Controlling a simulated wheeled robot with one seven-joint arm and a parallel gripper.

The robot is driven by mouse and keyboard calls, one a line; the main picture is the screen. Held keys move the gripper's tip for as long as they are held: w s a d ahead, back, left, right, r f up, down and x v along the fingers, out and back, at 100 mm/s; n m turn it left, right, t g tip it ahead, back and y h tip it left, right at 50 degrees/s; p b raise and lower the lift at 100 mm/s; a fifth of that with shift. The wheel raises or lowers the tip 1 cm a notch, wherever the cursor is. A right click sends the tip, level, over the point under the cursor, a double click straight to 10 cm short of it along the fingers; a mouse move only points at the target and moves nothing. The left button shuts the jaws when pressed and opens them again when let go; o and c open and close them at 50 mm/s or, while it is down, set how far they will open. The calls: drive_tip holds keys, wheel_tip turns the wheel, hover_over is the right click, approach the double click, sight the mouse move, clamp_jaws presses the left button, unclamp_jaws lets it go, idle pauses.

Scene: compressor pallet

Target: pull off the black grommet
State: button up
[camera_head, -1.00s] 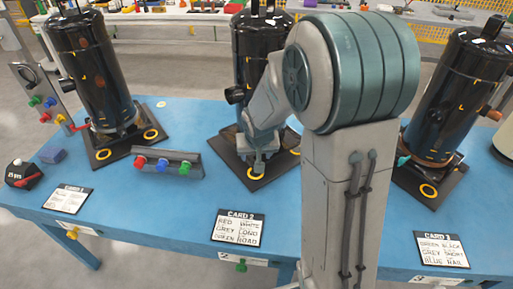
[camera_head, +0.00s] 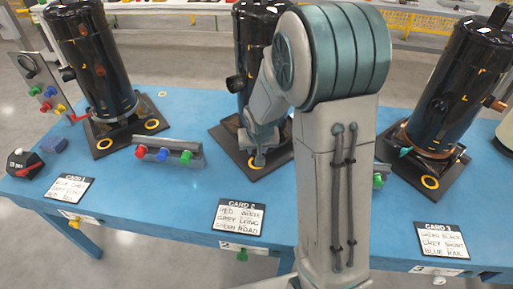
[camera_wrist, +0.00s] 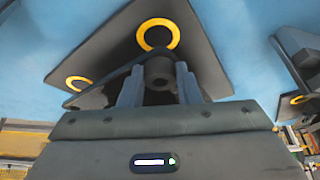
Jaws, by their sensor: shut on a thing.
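My gripper (camera_head: 258,157) is low over the front of the black base plate (camera_head: 228,136) under the middle black compressor (camera_head: 254,40). In the wrist view, the two grey fingers of my gripper (camera_wrist: 158,84) are shut on a dark, short round piece with a hole in its end, the black grommet (camera_wrist: 158,70). A yellow ring (camera_wrist: 158,34) on the plate shows just past the grommet in that view, with a gap in the picture between them. I cannot tell whether the grommet touches anything below. In the head view my gripper hides the grommet.
Black compressors stand at left (camera_head: 92,55) and right (camera_head: 455,85) on plates with yellow rings. A grey block with coloured knobs (camera_head: 185,147) lies left of the middle plate. Card 2 (camera_head: 239,217) lies at the front edge. Blue tabletop (camera_head: 150,205) is bare between the cards.

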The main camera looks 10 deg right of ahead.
clamp_jaws()
drive_tip(key=shift+r, duration=0.25)
drive_tip(key=shift+r+p, duration=2.15)
drive_tip(key=shift+r, duration=0.7)
